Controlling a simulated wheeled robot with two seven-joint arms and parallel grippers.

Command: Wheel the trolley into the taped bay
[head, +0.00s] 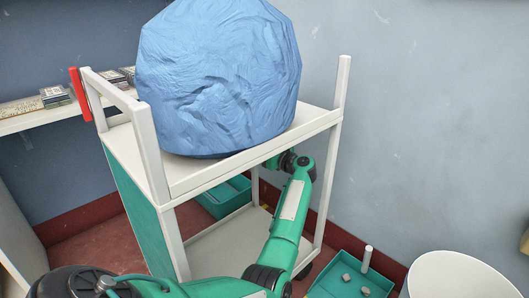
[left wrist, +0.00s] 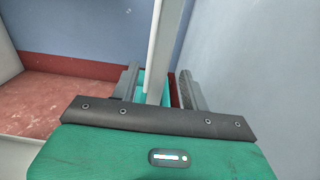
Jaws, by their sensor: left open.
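The trolley (head: 195,182) is a white frame with a teal side panel, a top shelf, a lower shelf and a handle bar at left. A large blue wrapped bundle (head: 218,78) rests on its top shelf. My left arm reaches in below the top shelf towards the right side, and its gripper is hidden behind the shelf in the head view. In the left wrist view my left gripper (left wrist: 158,82) is open, with a white post (left wrist: 157,45) between its fingers. Contact cannot be told. My right gripper is not in view. I cannot make out the taped bay.
A teal tray (head: 322,291) with a white peg stands on the floor at right, near a white round basin (head: 460,277). A teal bin (head: 225,200) shows behind the trolley. A wall shelf (head: 45,115) with small boxes is at left. Walls stand close behind and at right.

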